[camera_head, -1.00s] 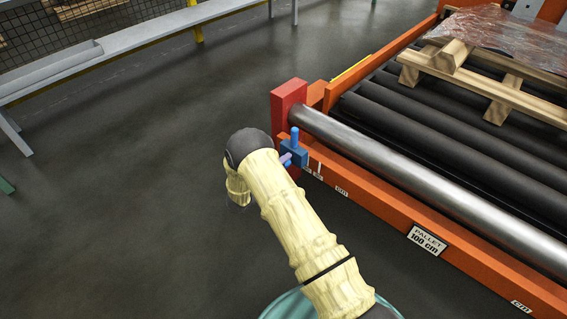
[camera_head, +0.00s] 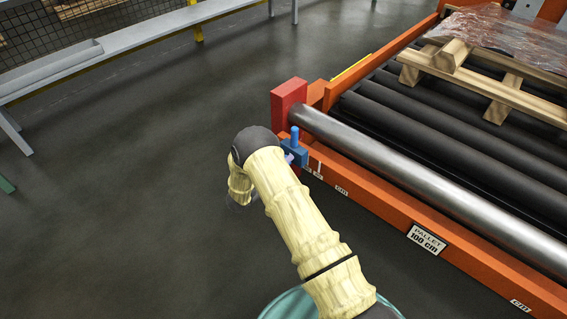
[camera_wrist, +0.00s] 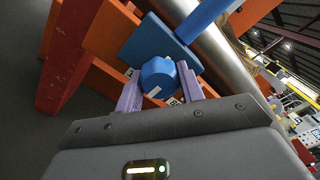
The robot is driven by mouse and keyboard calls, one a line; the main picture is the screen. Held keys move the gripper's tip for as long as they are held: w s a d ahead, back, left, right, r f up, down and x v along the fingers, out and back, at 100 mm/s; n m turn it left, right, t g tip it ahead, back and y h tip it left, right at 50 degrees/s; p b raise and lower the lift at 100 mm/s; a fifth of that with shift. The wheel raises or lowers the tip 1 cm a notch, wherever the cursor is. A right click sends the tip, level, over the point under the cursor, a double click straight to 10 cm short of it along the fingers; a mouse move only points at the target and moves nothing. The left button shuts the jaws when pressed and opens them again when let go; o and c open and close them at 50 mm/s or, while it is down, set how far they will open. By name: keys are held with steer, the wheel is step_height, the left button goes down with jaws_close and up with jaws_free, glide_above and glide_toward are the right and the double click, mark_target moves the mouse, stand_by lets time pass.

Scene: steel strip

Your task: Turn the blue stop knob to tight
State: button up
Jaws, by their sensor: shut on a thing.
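The blue stop knob (camera_wrist: 158,78) is a round knob with a pale mark on its face. It sits between the two purple fingers of my gripper (camera_wrist: 160,88) in the wrist view, and the fingers are shut on it. Behind it is the blue stop block (camera_wrist: 152,48), with a blue bar (camera_wrist: 206,18) rising from it. In the head view the stop block (camera_head: 294,152) sits on the orange rail beside the red end post, with a blue peg (camera_head: 295,133) upright on top. My arm hides the knob and most of my gripper there.
A red post (camera_head: 287,101) stands at the rail's end. A steel roller (camera_head: 420,180) runs along the orange frame (camera_head: 380,213), marked with labels. A wrapped wooden pallet (camera_head: 500,85) lies on the dark rollers. Floor on the left is clear.

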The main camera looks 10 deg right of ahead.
steer(key=shift+a+f, duration=0.1)
steer(key=o, duration=1)
steer(key=p+v, duration=0.5)
steer(key=v, duration=1.2)
steer(key=shift+s+a+p, duration=0.1)
steer(key=shift+s+p, duration=0.05)
steer(key=shift+p, duration=0.2)
